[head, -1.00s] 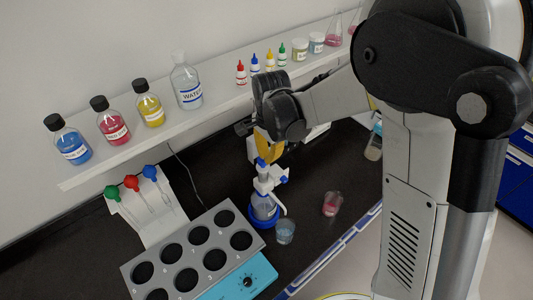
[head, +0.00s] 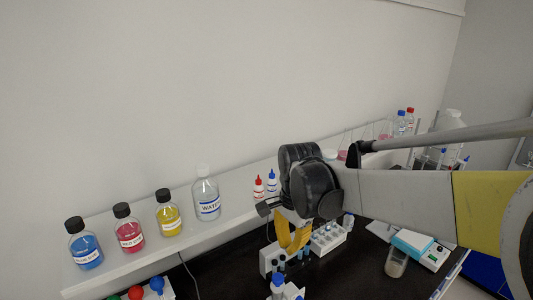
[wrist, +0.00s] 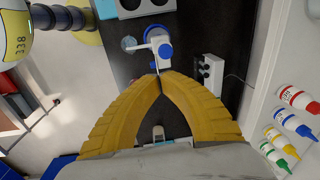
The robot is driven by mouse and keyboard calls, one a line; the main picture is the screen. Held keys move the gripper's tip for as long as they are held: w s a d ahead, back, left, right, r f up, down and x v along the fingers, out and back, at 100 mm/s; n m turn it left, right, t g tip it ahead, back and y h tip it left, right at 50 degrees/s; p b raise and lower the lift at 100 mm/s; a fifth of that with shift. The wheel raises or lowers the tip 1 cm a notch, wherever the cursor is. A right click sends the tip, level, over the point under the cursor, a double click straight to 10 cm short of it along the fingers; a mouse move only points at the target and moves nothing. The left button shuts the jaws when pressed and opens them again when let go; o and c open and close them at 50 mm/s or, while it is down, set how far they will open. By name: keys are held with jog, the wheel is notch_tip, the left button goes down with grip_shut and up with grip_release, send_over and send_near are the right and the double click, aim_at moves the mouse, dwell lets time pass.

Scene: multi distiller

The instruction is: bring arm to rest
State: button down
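My gripper (head: 292,240) has yellow fingers and hangs in front of the shelf, above the dark bench. In the wrist view its two curved fingertips (wrist: 160,80) meet, with nothing visible held between them. A white and blue dispenser (wrist: 160,44) shows just beyond the fingertips in that view, apparently below them. In the head view only the top of the dispenser (head: 278,287) shows at the bottom edge. My arm reaches in from the right of the head view.
The wall shelf (head: 135,268) holds blue, red and yellow bottles, a water bottle (head: 206,197) and small dropper bottles near my gripper. A white rack (head: 329,238) and a balance (head: 419,247) stand on the bench (head: 355,270). The wall above the shelf is clear.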

jog(key=s+d+f+n+t+b, duration=0.2)
jog(key=s+d+f+n+b, duration=0.1)
jog(key=f+b, duration=0.5)
jog(key=s+d+f+n+t+b, duration=0.2)
jog(key=s+d+f+n+b, duration=0.2)
jog(key=s+f+b, duration=0.4)
jog(key=s+d+f+n+t+b, duration=0.2)
jog(key=s+d+f+b, duration=0.3)
jog(key=f+b, duration=0.5)
jog(key=shift+s+n+b, duration=0.55)
jog(key=shift+n+b, duration=0.25)
jog(key=shift+b, duration=0.25)
